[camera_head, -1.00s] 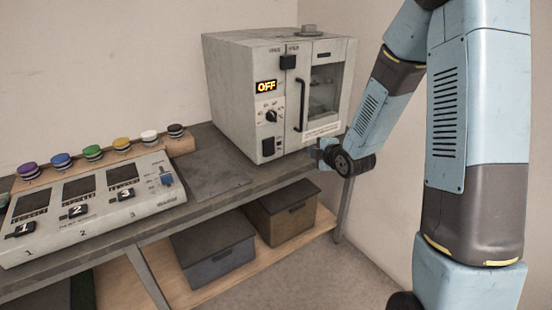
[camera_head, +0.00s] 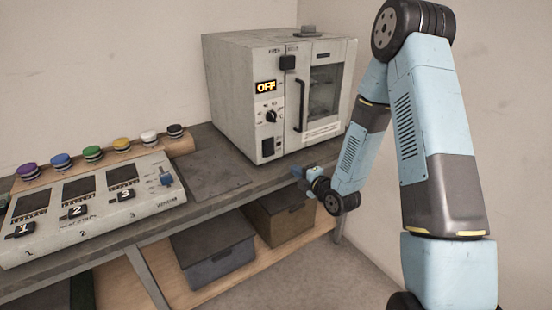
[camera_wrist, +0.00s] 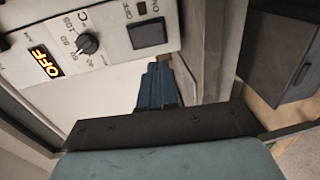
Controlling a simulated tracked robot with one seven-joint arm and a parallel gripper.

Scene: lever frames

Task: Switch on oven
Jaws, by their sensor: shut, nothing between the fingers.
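The oven (camera_head: 233,108) is a pale, worn box at the back right of the bench. Its display (camera_head: 265,87) reads OFF in lit orange letters. Below it are a round dial (camera_head: 271,116) and, lower, a dark square switch (camera_head: 268,147). In the wrist view the panel appears turned sideways, with the OFF display (camera_wrist: 46,63), the dial (camera_wrist: 87,44) and the dark switch (camera_wrist: 149,34) beside OFF and ON marks. My gripper (camera_head: 298,172) is shut and empty, in front of the oven near the bench edge. Its blue fingers (camera_wrist: 156,70) point toward the panel, apart from the switch.
A vertical door handle (camera_head: 301,105) stands out from the oven front. A control box (camera_head: 150,200) with numbered switches and a row of coloured knobs (camera_head: 93,153) are on the bench's left. Lidded bins (camera_head: 283,222) sit on the shelf below. A dark mat (camera_head: 207,178) lies bare.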

